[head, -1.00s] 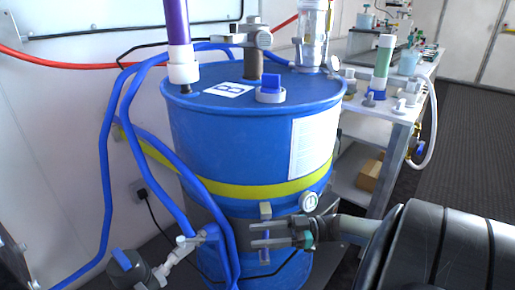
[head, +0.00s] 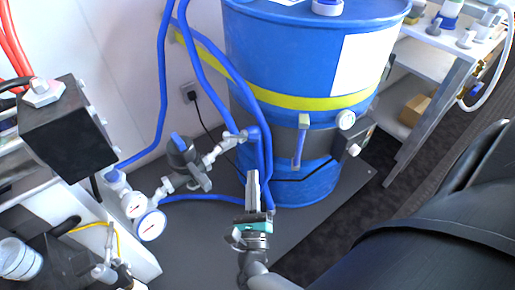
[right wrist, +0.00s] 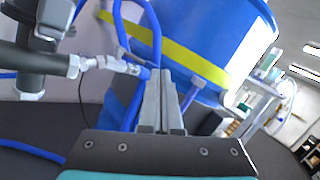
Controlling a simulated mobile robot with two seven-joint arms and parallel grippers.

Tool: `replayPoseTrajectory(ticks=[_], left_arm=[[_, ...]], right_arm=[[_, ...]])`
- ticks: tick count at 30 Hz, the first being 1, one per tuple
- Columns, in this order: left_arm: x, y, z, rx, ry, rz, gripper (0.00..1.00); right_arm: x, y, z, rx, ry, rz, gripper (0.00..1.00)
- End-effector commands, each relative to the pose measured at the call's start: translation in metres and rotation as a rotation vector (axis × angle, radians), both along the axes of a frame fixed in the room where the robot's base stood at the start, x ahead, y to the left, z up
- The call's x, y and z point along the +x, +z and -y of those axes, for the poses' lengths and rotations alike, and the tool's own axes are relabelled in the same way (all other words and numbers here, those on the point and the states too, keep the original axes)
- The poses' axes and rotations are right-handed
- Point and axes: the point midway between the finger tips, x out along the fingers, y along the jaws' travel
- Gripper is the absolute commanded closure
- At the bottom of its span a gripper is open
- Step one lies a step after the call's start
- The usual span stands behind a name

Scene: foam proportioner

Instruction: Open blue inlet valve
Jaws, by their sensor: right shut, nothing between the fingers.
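A grey valve (head: 186,165) with a blue handle (head: 180,143) stands on the pipework left of the blue drum. A metal fitting (head: 217,151) joins it toward the blue hoses. I cannot tell whether the valve is open or shut. My right gripper (head: 252,175) is shut and empty, in front of the blue hoses, to the right of the valve and apart from it in the picture. In the right wrist view the shut fingers (right wrist: 158,80) point toward the hoses and drum, with dark and metal pipework (right wrist: 80,65) to their left. My left gripper is not in view.
The blue drum (head: 300,50) with a yellow band stands behind my right gripper. Two gauges (head: 150,224) and a black block (head: 65,130) are at the left. Blue hoses (head: 262,110) run down the drum's left side.

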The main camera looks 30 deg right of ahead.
Motion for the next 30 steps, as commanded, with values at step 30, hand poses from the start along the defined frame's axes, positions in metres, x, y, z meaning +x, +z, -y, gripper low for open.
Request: replayPoseTrajectory(ticks=[30], left_arm=[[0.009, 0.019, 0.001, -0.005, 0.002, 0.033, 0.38]], right_arm=[[0.092, -0.010, 0.047, 0.457, -0.064, 0.076, 1.00]])
